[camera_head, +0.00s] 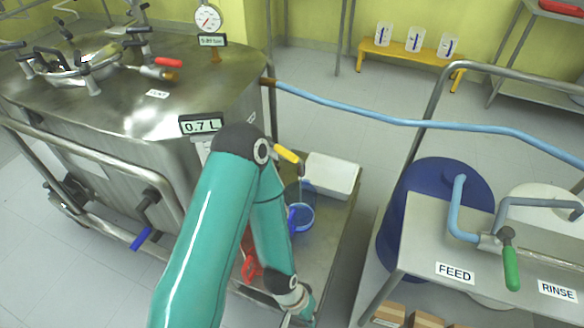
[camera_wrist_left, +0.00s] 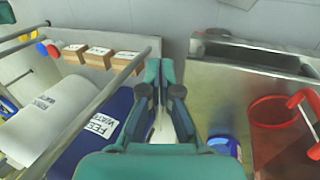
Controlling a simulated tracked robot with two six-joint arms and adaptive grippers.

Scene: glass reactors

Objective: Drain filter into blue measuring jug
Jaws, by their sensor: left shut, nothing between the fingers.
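The steel filter vessel (camera_head: 130,95) stands at the left in the head view, with a display (camera_head: 201,124) reading 0.7 L. A yellow valve handle (camera_head: 286,154) sticks out at its right side. The blue jug (camera_head: 301,217) stands upright below it on a steel shelf, partly hidden by my arm; it also shows in the wrist view (camera_wrist_left: 226,146). A thin vertical line shows between valve and jug; I cannot tell whether it is pipe or liquid. My left gripper (camera_wrist_left: 161,68) is shut and empty, apart from the jug; it is low in the head view (camera_head: 302,306).
A red jug (camera_wrist_left: 270,110) stands on the shelf near the blue jug. A white tray (camera_head: 332,175) lies behind. A blue drum (camera_head: 405,215) and the FEED/RINSE table (camera_head: 420,235) stand right. A blue hose (camera_head: 400,122) crosses above the floor gap.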

